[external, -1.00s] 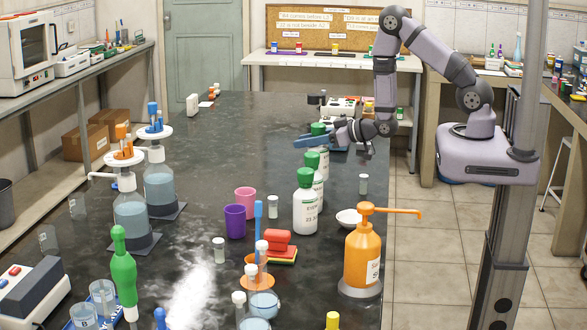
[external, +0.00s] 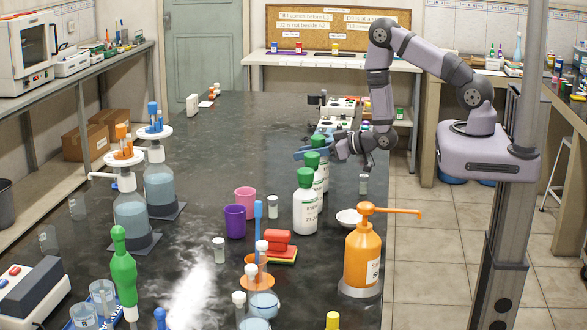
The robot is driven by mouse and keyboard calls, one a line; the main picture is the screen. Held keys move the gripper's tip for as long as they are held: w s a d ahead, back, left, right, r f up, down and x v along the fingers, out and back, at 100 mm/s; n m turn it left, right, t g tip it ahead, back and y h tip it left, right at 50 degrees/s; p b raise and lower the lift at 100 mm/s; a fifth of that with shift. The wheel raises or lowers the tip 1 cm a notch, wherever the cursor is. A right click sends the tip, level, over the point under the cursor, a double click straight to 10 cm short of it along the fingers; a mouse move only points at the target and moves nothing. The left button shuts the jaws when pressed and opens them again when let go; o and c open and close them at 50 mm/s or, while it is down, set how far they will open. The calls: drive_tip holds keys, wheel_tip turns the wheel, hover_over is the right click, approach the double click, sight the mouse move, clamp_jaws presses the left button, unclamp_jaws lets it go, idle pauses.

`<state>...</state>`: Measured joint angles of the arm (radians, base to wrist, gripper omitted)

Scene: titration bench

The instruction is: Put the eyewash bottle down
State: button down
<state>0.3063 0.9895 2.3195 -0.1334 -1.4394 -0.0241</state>
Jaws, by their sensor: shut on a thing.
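The eyewash bottle shows mainly as a green cap (external: 318,141) above the blue fingers of my gripper (external: 314,152). My gripper reaches in from the right and is shut on this bottle, which looks upright. I cannot tell whether the held bottle's base touches the bench.
A small vial (external: 363,184) and a white dish (external: 349,217) stand to the right. An orange pump bottle (external: 362,255) is nearer the camera. Equipment (external: 338,106) stands behind my gripper.

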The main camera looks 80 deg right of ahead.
drive_tip(key=c, duration=1.3)
unclamp_jaws()
drive_tip(key=shift+f, duration=0.1)
drive_tip(key=shift+r, duration=0.2)
drive_tip(key=shift+s+a+b, duration=0.1)
drive_tip(key=shift+s+b, duration=0.3)
drive_tip(key=shift+s, duration=0.35)
drive_tip(key=v, duration=0.4)
drive_tip(key=shift+s+r, duration=0.1)
drive_tip(key=shift+r, duration=0.25)
drive_tip(key=shift+p+v, duration=0.85)
drive_tip(key=shift+v, duration=0.05)
